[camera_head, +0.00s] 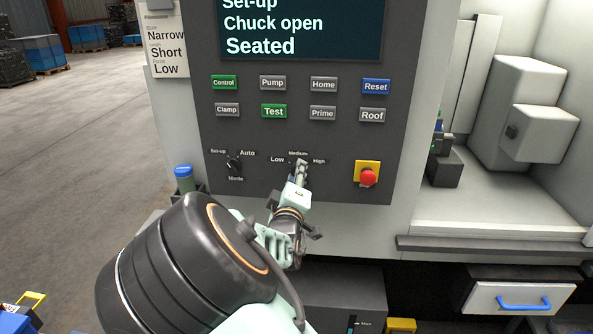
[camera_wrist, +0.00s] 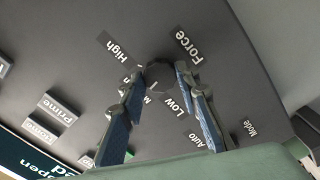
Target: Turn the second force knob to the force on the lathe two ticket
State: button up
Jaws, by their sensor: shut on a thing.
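The force knob (camera_wrist: 159,76) is a round dark knob with Low, Medium and High labels around it. In the wrist view my gripper (camera_wrist: 160,72) has a finger on each side of it and is shut on it. In the head view my gripper (camera_head: 299,174) reaches up to the panel (camera_head: 330,140) and hides most of the knob. A pale mark shows on the knob's edge toward the partly hidden Medium label, but its exact setting is hard to tell. A ticket (camera_head: 167,50) at the panel's upper left reads Narrow, Short, Low; its heading is too small to read.
The mode knob (camera_head: 233,163) is left of my gripper, and a red stop button (camera_head: 368,177) is to the right. Two rows of buttons lie above, under a screen (camera_head: 300,28) reading Set-up, Chuck open, Seated. A blue-capped container (camera_head: 184,179) stands at the panel's left.

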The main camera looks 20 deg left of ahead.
jog(key=n+p, duration=0.2)
jog(key=n, duration=0.8)
jog(key=shift+n, duration=0.4)
dwell(0.4)
jog(key=o, duration=1.2)
jog(key=shift+c, duration=0.2)
jog(key=shift+s, duration=0.1)
jog(key=v, duration=1.2)
jog(key=shift+f, duration=0.1)
